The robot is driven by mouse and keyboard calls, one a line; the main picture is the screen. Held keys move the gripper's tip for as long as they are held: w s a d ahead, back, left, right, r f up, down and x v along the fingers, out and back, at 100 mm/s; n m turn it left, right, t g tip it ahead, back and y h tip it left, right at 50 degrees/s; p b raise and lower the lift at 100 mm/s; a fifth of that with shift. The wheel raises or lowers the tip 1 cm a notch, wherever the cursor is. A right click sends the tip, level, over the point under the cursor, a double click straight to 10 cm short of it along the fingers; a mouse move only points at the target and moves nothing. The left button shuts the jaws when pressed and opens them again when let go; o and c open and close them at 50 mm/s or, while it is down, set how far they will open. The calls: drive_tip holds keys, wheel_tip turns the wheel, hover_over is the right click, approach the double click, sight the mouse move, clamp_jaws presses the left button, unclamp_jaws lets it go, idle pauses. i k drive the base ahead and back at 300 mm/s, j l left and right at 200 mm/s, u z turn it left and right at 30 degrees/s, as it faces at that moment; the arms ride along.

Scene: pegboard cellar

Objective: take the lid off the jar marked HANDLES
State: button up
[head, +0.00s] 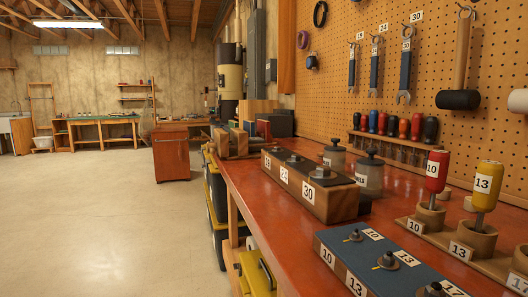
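Two grey jars with dark knobbed lids stand on the red-brown workbench (290,232), behind a long wooden block. The nearer jar (371,180) has its lid (370,158) on and a white label at its left side, partly hidden and not readable for sure. The farther jar (335,158) also has its lid (335,143) on; its label is too small to read. I cannot tell which is marked HANDLES. My gripper is not in view.
A blue-topped block (340,246) is nearer. Red (436,170) and yellow (486,187) handled tools stand in a wooden rack at right. Open floor (120,220) lies left of the bench.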

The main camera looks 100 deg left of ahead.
sight(335, 147)
drive_tip(key=u, duration=2.15)
drive_tip(key=i+j, duration=0.15)
drive_tip(key=i, duration=0.5)
drive_tip(key=z, duration=0.05)
